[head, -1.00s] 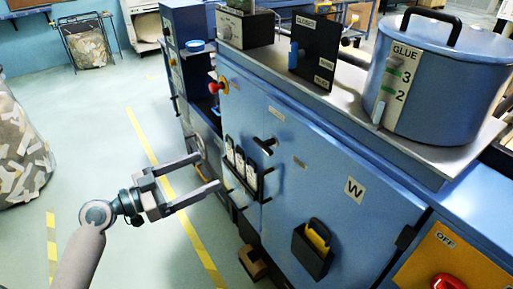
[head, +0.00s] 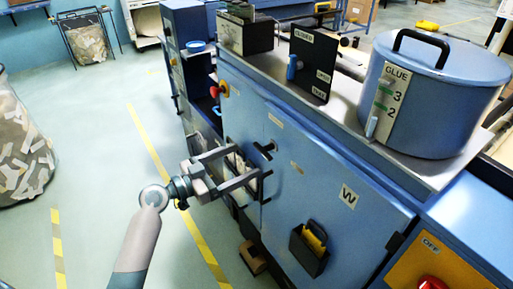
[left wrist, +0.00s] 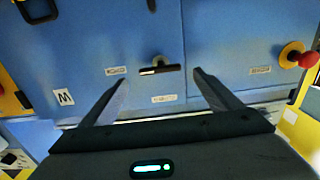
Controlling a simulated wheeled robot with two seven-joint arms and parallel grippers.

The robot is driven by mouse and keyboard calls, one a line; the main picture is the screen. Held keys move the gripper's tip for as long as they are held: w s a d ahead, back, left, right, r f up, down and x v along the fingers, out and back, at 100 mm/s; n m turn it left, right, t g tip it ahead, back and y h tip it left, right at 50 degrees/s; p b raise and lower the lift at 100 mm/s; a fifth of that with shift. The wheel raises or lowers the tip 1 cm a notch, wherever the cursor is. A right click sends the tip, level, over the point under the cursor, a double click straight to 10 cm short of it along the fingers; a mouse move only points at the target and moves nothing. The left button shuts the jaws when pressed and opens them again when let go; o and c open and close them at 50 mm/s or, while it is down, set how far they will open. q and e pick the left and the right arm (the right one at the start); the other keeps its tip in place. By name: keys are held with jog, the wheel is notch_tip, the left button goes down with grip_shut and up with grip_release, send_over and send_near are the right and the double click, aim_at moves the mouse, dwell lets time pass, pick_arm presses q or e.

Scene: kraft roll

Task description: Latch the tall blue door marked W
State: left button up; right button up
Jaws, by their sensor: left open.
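The tall blue door marked W (head: 325,180) is the wide front panel in the head view, and it looks flush with the cabinet. Its W label (head: 348,197) also shows in the left wrist view (left wrist: 63,97), upside down. A dark latch handle (head: 265,150) sits near the door's upper left edge. In the left wrist view the handle (left wrist: 160,70) is a short bar beside the door seam. My left gripper (head: 248,165) is open in front of the handle. In the left wrist view the handle lies between the fingertips (left wrist: 160,80), with no visible contact. My right gripper is not in view.
A red knob on a yellow base (head: 221,89) sticks out left of the door. A black pocket (head: 309,250) hangs low on the door. A blue glue pot (head: 440,90) stands on top.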

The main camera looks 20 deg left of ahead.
aim_at(260, 152)
pick_arm(q)
jog(key=p+x, duration=0.1)
jog(key=x, duration=0.3)
jog(key=shift+w+d+r, duration=0.1)
jog(key=shift+r, duration=0.1)
jog(key=shift+p+x, duration=0.5)
jog(key=shift+x, duration=0.4)
jog(key=shift+f, duration=0.2)
jog(key=shift+c, duration=0.6)
jog(key=c, duration=0.9)
